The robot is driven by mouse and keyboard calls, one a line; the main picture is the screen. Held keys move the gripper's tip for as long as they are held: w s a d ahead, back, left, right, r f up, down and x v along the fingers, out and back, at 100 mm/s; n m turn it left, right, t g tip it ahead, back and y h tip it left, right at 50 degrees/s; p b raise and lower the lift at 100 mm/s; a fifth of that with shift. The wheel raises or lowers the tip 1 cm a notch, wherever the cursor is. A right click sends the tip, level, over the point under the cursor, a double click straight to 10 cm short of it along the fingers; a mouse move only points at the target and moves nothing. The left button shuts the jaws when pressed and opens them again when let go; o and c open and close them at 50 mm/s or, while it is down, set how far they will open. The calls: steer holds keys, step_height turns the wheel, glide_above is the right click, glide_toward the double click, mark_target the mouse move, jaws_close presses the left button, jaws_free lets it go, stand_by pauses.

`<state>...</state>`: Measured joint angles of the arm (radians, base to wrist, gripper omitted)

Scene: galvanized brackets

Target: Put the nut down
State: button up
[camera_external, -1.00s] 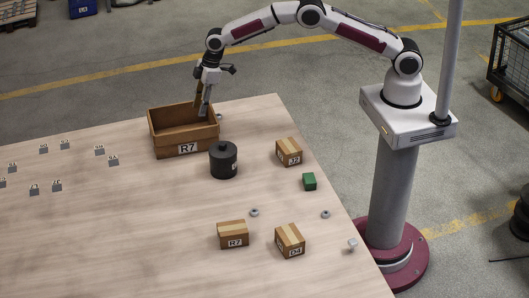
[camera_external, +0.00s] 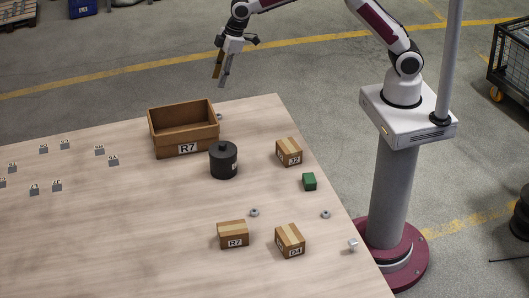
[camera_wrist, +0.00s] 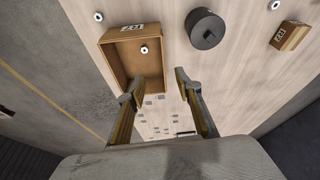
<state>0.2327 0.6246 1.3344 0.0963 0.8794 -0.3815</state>
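My gripper (camera_external: 220,81) hangs in the air above and behind the wooden box, well clear of the table. In the wrist view my gripper (camera_wrist: 157,84) has its two fingers wide apart with nothing between them. The open brown wooden box (camera_external: 188,149) marked R7 stands at the table's back edge. In the wrist view, a pale nut (camera_wrist: 144,49) appears to lie inside the box, near one end wall; the external view hides it. Another nut (camera_external: 219,116) lies on the table just behind the box's right end, and nuts (camera_external: 254,212) and (camera_external: 325,214) lie further forward.
A black canister (camera_external: 223,160) stands close to the box's front right. Cardboard boxes (camera_external: 289,152), (camera_external: 233,235), (camera_external: 290,241) and a green block (camera_external: 309,182) sit on the right side. Several small grey brackets (camera_external: 99,151) lie at left. The table's centre is clear.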

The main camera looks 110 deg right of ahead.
steer(key=s+a+r+t, duration=0.1)
steer(key=s+a+r, duration=0.5)
steer(key=s, duration=0.4)
steer(key=s+a+r, duration=0.3)
steer(key=s+r, duration=0.5)
steer(key=s, duration=0.2)
steer(key=s+a+f, duration=0.1)
steer(key=s+a, duration=0.1)
steer(key=s, duration=0.9)
steer(key=s+a+f+m+t, duration=0.1)
steer(key=s+a+f, duration=0.1)
steer(key=s, duration=1)
steer(key=shift+a+f, duration=0.25)
steer(key=shift+o, duration=0.6)
steer(key=shift+a, duration=0.1)
